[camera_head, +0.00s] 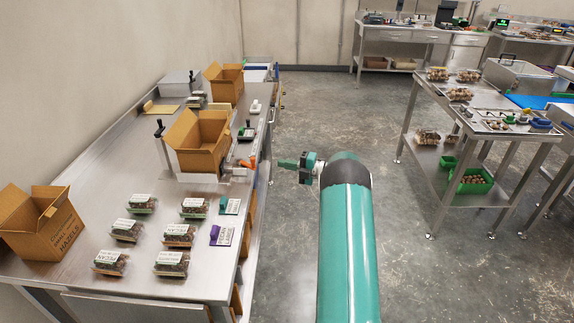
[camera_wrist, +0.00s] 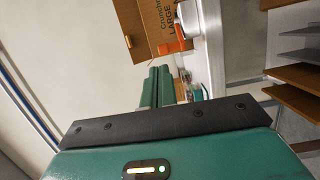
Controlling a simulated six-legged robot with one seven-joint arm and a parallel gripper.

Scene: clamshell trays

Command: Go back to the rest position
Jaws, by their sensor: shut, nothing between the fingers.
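My green arm reaches forward over the open floor in the head view, just right of the steel bench (camera_head: 85,245). My gripper (camera_head: 284,164) is at its end, pointing left toward the bench edge. It is shut and empty. In the wrist view the two green fingers (camera_wrist: 158,88) lie together, with nothing held between them. An open cardboard box (camera_head: 198,142) stands on the bench to the left of my gripper, apart from it. The orange-handled tool (camera_head: 247,162) is near the bench edge, between that box and my gripper.
Several clamshell trays (camera_head: 171,263) lie on the near part of the bench. Another open box (camera_head: 42,222) stands at the left. A steel rack with shelves (camera_head: 455,190) stands at the right, holding a green crate (camera_head: 470,181). The concrete floor between is clear.

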